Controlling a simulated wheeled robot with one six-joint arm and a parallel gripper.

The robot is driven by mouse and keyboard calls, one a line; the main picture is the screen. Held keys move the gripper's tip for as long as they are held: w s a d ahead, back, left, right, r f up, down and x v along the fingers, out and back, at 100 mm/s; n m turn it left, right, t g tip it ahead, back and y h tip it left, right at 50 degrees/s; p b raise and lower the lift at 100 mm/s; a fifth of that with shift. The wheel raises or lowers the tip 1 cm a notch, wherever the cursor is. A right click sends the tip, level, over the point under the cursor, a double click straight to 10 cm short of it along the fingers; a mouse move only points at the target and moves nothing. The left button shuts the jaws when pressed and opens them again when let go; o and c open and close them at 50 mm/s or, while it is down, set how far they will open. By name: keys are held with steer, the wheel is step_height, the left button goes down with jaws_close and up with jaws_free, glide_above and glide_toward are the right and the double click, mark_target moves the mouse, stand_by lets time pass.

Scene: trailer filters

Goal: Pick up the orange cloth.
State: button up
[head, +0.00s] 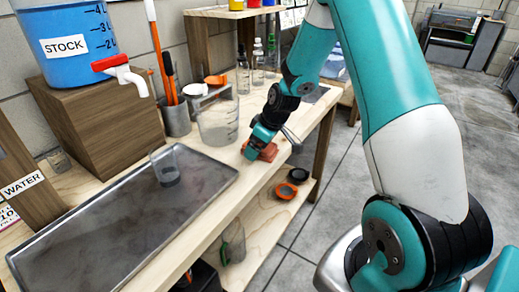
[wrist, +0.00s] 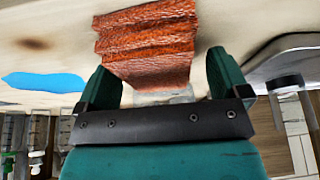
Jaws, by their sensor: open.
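The orange cloth (head: 265,152) lies folded on the wooden bench near its front edge. In the wrist view the cloth (wrist: 150,42) shows ridged folds and a coarse texture. My gripper (head: 256,146) is down at the cloth in the head view and covers part of it. In the wrist view my gripper (wrist: 163,80) is open, with one finger on each side of the cloth's near end. The cloth reaches out beyond the fingertips. I cannot tell whether either finger touches it.
A clear pitcher (head: 217,125) stands just left of my gripper. A metal tray (head: 120,225) with a small beaker (head: 166,168) on it lies further left. Clear bottles (head: 257,62) stand behind. A flat blue patch (wrist: 45,82) shows on the bench. Orange-and-black round items (head: 287,190) sit on the lower shelf.

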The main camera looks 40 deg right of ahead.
steer(key=shift+f, duration=0.2)
stand_by(0.3)
steer(key=c, duration=1)
steer(key=shift+r, duration=0.1)
step_height(320, 180, up, 20)
steer(key=p, duration=0.1)
steer(key=shift+r, duration=0.15)
steer(key=shift+o, duration=0.8)
steer(key=shift+c, duration=0.5)
